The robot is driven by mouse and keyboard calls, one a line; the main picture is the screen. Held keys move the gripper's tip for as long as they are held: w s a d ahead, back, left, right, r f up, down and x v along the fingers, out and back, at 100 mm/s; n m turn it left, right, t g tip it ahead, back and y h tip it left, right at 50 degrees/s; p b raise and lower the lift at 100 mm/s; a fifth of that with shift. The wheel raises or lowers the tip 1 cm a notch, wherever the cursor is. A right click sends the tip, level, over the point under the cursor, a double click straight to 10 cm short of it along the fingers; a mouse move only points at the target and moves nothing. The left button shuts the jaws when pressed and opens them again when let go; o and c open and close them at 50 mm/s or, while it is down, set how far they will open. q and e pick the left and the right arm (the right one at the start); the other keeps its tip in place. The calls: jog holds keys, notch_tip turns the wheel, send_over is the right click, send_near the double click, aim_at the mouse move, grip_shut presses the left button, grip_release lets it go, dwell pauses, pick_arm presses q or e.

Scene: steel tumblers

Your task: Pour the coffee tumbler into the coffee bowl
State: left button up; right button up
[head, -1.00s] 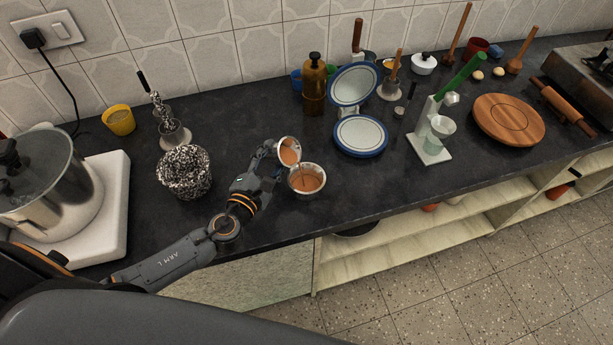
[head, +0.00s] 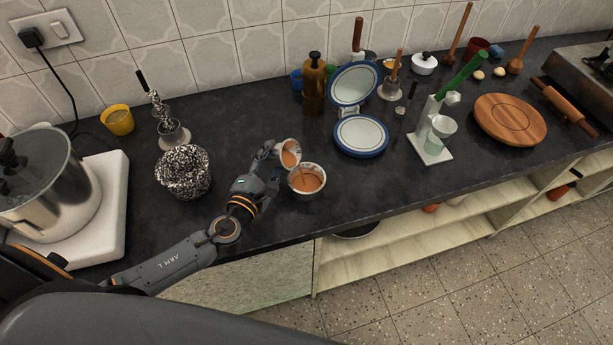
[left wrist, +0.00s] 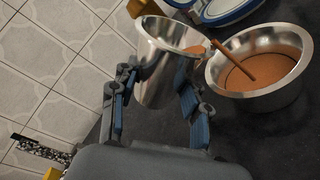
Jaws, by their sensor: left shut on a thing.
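The steel coffee tumbler (head: 290,153) is tilted well over, with its mouth toward the coffee bowl. My left gripper (head: 268,162) is shut on it from the left. The steel coffee bowl (head: 295,188) stands upright on the counter just below and to the right, with brown coffee in it. In the left wrist view the tumbler (left wrist: 165,65) lies between the blue-padded fingers, and a brown stream (left wrist: 232,65) runs from its lip into the bowl (left wrist: 300,85). Some coffee still shows inside the tumbler in the head view. My right gripper is not in view.
A black-and-white speckled pot (head: 184,172) stands left of my gripper. A blue-rimmed plate (head: 361,137) and a brown bottle (head: 314,85) are behind the bowl. The counter's front edge (head: 330,230) is close. Dark counter to the bowl's right is clear.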

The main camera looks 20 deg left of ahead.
aim_at(278, 154)
pick_arm(q)
jog(key=shift+f+m, duration=0.1)
jog(key=shift+m, duration=0.2)
jog(key=shift+d+r+m, duration=0.1)
jog(key=shift+r+m, duration=0.4)
jog(key=shift+m, duration=0.4)
dwell(0.7)
jog(key=shift+s+d+r+m+t+p, duration=0.15)
jog(key=shift+d+r+m+t+p, duration=0.2)
jog(key=shift+d+m+p, duration=0.55)
dwell(0.4)
jog(key=shift+r+m+p, duration=0.3)
jog(key=shift+m+p, duration=0.1)
jog(key=shift+p, duration=0.25)
dwell(0.3)
